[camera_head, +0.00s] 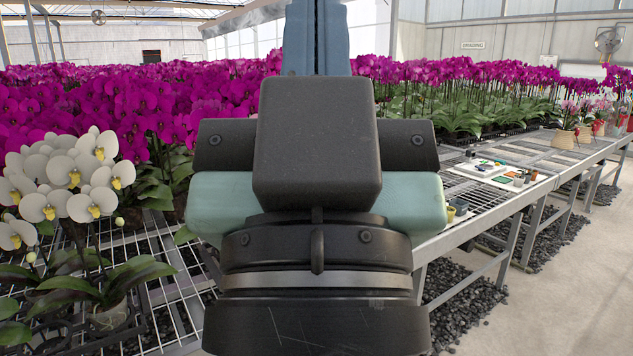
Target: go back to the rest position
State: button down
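My gripper (317,140) fills the middle of the camera_head view, seen from behind. A dark block covers its centre, with pale teal parts at both sides and a black round wrist below. A blue-grey part rises above the block and runs out of the top of the picture. The fingertips do not show, so I cannot see whether the gripper is open or holds anything.
Purple orchids (130,105) crowd the benches behind and left. A white orchid (75,180) stands close at the left on a wire-mesh bench (175,265). At right, a metal bench (480,205) holds a white tray (481,169) and small pots. The floor (570,285) at right is clear.

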notch_tip(320, 180, up, 20)
jog(key=p, duration=1.7)
jog(key=shift+f+p, duration=0.25)
jog(key=shift+p, duration=0.05)
